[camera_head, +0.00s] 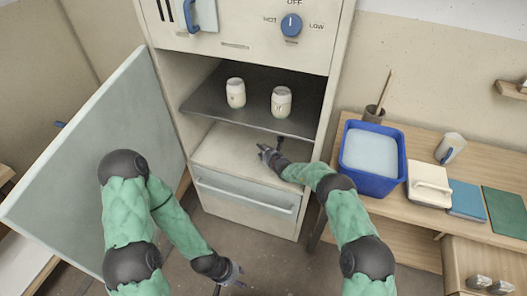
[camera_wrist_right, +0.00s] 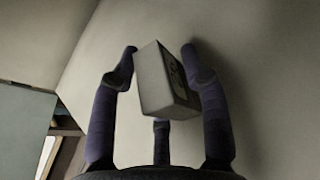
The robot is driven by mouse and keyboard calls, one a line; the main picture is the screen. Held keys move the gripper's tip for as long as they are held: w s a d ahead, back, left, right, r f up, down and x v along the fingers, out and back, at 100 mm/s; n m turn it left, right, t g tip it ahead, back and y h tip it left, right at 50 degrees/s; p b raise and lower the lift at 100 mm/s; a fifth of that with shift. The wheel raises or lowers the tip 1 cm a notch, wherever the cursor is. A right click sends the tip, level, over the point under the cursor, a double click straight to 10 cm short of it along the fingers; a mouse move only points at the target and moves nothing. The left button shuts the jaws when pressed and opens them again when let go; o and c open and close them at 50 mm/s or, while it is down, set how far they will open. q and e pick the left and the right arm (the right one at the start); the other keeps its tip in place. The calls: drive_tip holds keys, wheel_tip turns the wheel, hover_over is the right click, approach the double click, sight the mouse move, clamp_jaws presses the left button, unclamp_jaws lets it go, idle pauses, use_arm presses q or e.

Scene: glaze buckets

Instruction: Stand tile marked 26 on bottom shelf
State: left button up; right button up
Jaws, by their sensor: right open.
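My right gripper (camera_head: 266,151) reaches into the open cabinet, just above its bottom shelf (camera_head: 225,148). In the right wrist view the gripper (camera_wrist_right: 160,75) is open, its fingers on either side of a small pale block-like tile (camera_wrist_right: 155,85). The tile has a dark marking on its right face, too dim and oblique to read. It looks tilted in that view; I cannot tell whether it touches the shelf or a finger. I cannot make out the tile in the head view. My left gripper (camera_head: 232,277) hangs low in front of the cabinet, fingers spread and empty.
Two pale jars (camera_head: 236,92) (camera_head: 281,101) stand on the dark upper shelf (camera_head: 205,100). The cabinet door (camera_head: 95,140) is swung open at left. A drawer (camera_head: 245,196) is shut below. A blue bucket (camera_head: 372,180) stands on the right-hand table (camera_head: 420,140).

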drive_tip(key=p+v, duration=0.5)
drive_tip(key=v, duration=0.6)
drive_tip(key=shift+w+r, duration=0.15)
drive_tip(key=shift+w, duration=0.05)
drive_tip(key=shift+s+d+r+p, duration=0.1)
drive_tip(key=shift+s+d+p, duration=0.2)
drive_tip(key=shift+s, duration=0.25)
drive_tip(key=s+f+n+g, duration=0.3)
drive_tip(key=s+n, duration=0.1)
drive_tip(key=s, duration=0.4)
drive_tip(key=s+a+f+n+g+y, duration=0.1)
drive_tip(key=s+f+n+g, duration=0.3)
drive_tip(key=s, duration=0.4)
drive_tip(key=s+f+n+g, duration=0.3)
drive_tip(key=s+n, duration=0.1)
drive_tip(key=s, duration=0.4)
drive_tip(key=s+d+r+n+h, duration=0.1)
drive_tip(key=s+d+n, duration=0.2)
drive_tip(key=s+n, duration=0.5)
drive_tip(key=s+d+r+n+g+h, duration=0.1)
drive_tip(key=s+d+n, duration=0.3)
drive_tip(key=s+n, duration=0.4)
drive_tip(key=s+h, duration=0.1)
drive_tip(key=s, duration=0.2)
drive_tip(key=shift+s+d+g, duration=0.25)
drive_tip(key=shift+d+g, duration=0.05)
